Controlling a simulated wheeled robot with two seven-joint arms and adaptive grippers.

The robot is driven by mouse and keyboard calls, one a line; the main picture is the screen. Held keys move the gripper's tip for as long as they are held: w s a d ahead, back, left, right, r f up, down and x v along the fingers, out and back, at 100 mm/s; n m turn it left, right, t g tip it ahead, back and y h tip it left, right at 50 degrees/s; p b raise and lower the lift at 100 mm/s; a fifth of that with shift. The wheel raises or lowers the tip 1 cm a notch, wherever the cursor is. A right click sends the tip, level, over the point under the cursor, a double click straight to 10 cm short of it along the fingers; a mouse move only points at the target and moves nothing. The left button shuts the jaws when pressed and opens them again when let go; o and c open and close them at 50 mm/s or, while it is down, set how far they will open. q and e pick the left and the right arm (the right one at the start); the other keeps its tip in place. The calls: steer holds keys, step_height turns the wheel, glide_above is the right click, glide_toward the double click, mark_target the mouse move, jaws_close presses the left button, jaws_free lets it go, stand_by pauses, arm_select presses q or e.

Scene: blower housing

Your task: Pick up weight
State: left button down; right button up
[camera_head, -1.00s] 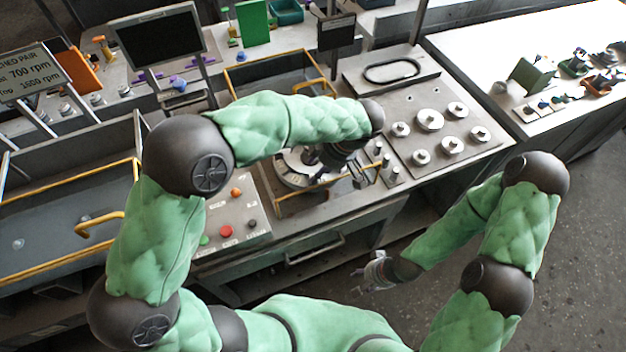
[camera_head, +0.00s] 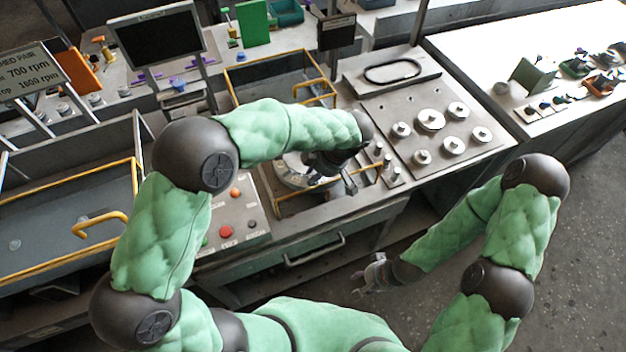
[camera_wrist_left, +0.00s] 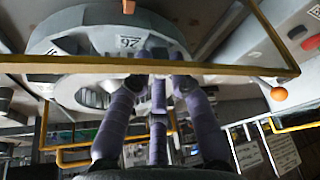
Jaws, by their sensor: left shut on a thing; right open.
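My left gripper (camera_head: 322,165) is low over the silver blower wheel (camera_head: 290,172), mostly hidden by its own wrist in the head view. In the left wrist view its purple fingers (camera_wrist_left: 155,82) close together just in front of the wheel (camera_wrist_left: 100,45), which bears a label reading 26. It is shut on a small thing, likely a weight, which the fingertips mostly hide. Several round silver weights (camera_head: 430,120) sit on the grey plate to the right. My right gripper (camera_head: 372,275) is open and empty, low in front of the bench.
A yellow rail (camera_wrist_left: 215,68) crosses close to the left fingers in the wrist view. A control panel (camera_head: 232,212) with coloured buttons is left of the wheel. Small metal posts (camera_head: 389,165) stand right of it. Yellow-edged bins (camera_head: 75,200) are at left.

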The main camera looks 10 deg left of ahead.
arm_select(q)
steer(key=shift+r, duration=0.1)
steer(key=shift+r, duration=0.5)
step_height(320, 180, up, 2)
steer(key=shift+r+p, duration=0.2)
steer(key=shift+p, duration=0.25)
steer(key=s+r+p, duration=0.5)
steer(key=s+r, duration=0.9)
steer(key=shift+d+r, duration=0.2)
steer(key=shift+d, duration=0.25)
